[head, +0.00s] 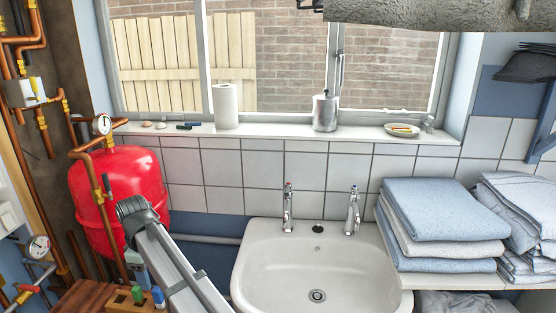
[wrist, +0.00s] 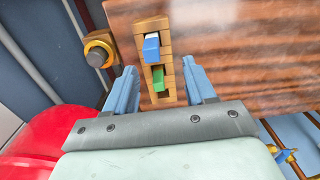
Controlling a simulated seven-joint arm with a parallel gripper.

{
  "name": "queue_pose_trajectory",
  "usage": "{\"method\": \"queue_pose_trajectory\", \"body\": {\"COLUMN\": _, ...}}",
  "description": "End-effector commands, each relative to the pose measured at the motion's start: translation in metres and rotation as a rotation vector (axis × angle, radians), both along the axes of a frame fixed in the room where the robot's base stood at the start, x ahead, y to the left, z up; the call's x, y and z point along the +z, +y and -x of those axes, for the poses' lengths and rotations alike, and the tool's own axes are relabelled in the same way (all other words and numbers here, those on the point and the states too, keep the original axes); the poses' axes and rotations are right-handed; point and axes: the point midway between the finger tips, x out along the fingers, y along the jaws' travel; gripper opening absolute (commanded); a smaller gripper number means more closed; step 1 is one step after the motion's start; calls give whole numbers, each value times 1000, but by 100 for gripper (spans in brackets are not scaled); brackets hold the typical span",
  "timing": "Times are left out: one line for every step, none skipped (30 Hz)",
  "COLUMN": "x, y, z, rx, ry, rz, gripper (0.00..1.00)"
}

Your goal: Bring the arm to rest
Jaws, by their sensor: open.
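My gripper (wrist: 160,78) is open in the wrist view, its two blue fingers spread apart with nothing held between them. The fingers lie on either side of the lower part of a small slotted wooden block (wrist: 141,28). The block holds a blue piece (wrist: 151,47) and a green piece (wrist: 158,79). I cannot tell whether the fingers touch it. In the head view my arm reaches in from the bottom, and the hand is mostly hidden behind it. The block's green piece (head: 138,293) and blue piece (head: 158,296) show just below.
A brown wooden surface (head: 85,296) lies under the block. A red tank (head: 125,185) with copper pipes and gauges stands close at the left. A white sink (head: 262,262) is right of my arm. Folded towels (head: 440,210) are stacked farther right.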

Motion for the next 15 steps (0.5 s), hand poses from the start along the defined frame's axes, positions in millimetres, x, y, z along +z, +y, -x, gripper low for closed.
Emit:
{"method": "queue_pose_trajectory", "body": {"x": -12, "y": -8, "z": 14, "rx": 17, "ry": 13, "rz": 5, "gripper": 55}}
{"method": "queue_pose_trajectory", "body": {"x": -20, "y": -12, "z": 22, "rx": 29, "ry": 22, "rz": 8, "gripper": 55}}
{"method": "queue_pose_trajectory", "body": {"x": -30, "y": -17, "z": 32, "rx": 48, "ry": 35, "rz": 12, "gripper": 55}}
{"method": "queue_pose_trajectory", "body": {"x": -38, "y": -21, "z": 40, "rx": 62, "ry": 45, "rz": 15, "gripper": 55}}
{"method": "queue_pose_trajectory", "body": {"x": -46, "y": -25, "z": 49, "rx": 75, "ry": 55, "rz": 19, "gripper": 55}}
{"method": "queue_pose_trajectory", "body": {"x": -58, "y": -32, "z": 59, "rx": 90, "ry": 71, "rz": 24, "gripper": 55}}
{"method": "queue_pose_trajectory", "body": {"x": -66, "y": -37, "z": 62, "rx": 93, "ry": 79, "rz": 27, "gripper": 55}}
{"method": "queue_pose_trajectory", "body": {"x": -75, "y": -42, "z": 65, "rx": 92, "ry": 87, "rz": 32, "gripper": 55}}
{"method": "queue_pose_trajectory", "body": {"x": -85, "y": -49, "z": 66, "rx": 81, "ry": 94, "rz": 38, "gripper": 55}}
{"method": "queue_pose_trajectory", "body": {"x": -93, "y": -54, "z": 64, "rx": 67, "ry": 99, "rz": 43, "gripper": 55}}
{"method": "queue_pose_trajectory", "body": {"x": -101, "y": -60, "z": 64, "rx": 53, "ry": 104, "rz": 49, "gripper": 55}}
{"method": "queue_pose_trajectory", "body": {"x": -112, "y": -68, "z": 62, "rx": 30, "ry": 109, "rz": 55, "gripper": 55}}
{"method": "queue_pose_trajectory", "body": {"x": -120, "y": -75, "z": 60, "rx": 13, "ry": 114, "rz": 62, "gripper": 55}}
{"method": "queue_pose_trajectory", "body": {"x": -129, "y": -82, "z": 59, "rx": -6, "ry": 117, "rz": 67, "gripper": 55}}
{"method": "queue_pose_trajectory", "body": {"x": -141, "y": -91, "z": 58, "rx": -31, "ry": 124, "rz": 77, "gripper": 55}}
